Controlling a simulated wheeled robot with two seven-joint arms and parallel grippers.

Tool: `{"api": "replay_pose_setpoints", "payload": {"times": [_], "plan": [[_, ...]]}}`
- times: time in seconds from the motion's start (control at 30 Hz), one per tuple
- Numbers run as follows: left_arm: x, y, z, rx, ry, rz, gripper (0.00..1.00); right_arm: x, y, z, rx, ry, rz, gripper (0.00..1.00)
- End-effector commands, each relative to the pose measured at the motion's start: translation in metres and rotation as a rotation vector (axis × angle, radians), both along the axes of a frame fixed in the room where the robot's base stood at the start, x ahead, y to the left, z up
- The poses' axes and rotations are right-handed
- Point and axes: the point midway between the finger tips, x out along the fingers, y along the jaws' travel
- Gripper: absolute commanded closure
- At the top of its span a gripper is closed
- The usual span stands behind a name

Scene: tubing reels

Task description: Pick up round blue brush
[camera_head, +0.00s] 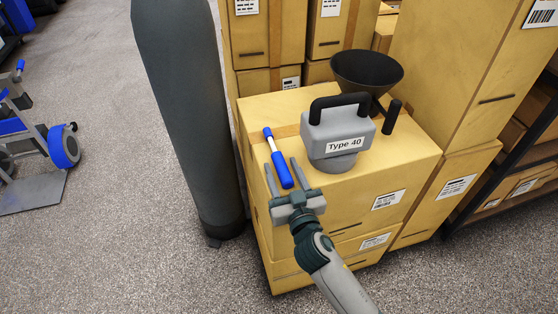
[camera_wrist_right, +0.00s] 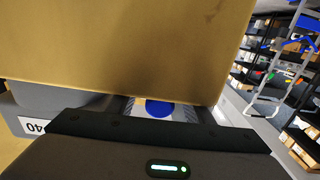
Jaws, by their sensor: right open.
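The round blue brush (camera_head: 284,172) lies on top of a cardboard box (camera_head: 343,225), near its left edge. It has a blue handle, a pale middle and a blue tip at the far end. My right gripper (camera_head: 281,163) is open, with one finger on each side of the brush in the head view. I cannot tell whether a finger touches it. In the right wrist view the brush's round blue end (camera_wrist_right: 158,109) shows in the gap beyond the gripper body. My left gripper is out of view.
A grey "Type 40" device (camera_head: 338,130) with a black handle stands right of the brush. A black funnel (camera_head: 367,72) is behind it. A tall dark cylinder (camera_head: 188,110) stands left of the box. Stacked boxes (camera_head: 460,75) rise behind and right.

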Motion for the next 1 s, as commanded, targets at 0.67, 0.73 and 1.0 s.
{"api": "replay_pose_setpoints", "payload": {"times": [0.67,0.73,1.0], "plan": [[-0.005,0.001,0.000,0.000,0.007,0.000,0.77,0.000,0.000,0.000,0.000,0.000,0.000,0.98],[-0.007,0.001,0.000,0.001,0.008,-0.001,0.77,0.000,0.000,0.002,0.001,-0.001,0.000,0.98],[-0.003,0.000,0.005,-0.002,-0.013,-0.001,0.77,0.000,0.000,0.027,0.001,-0.003,0.001,0.98]]}}
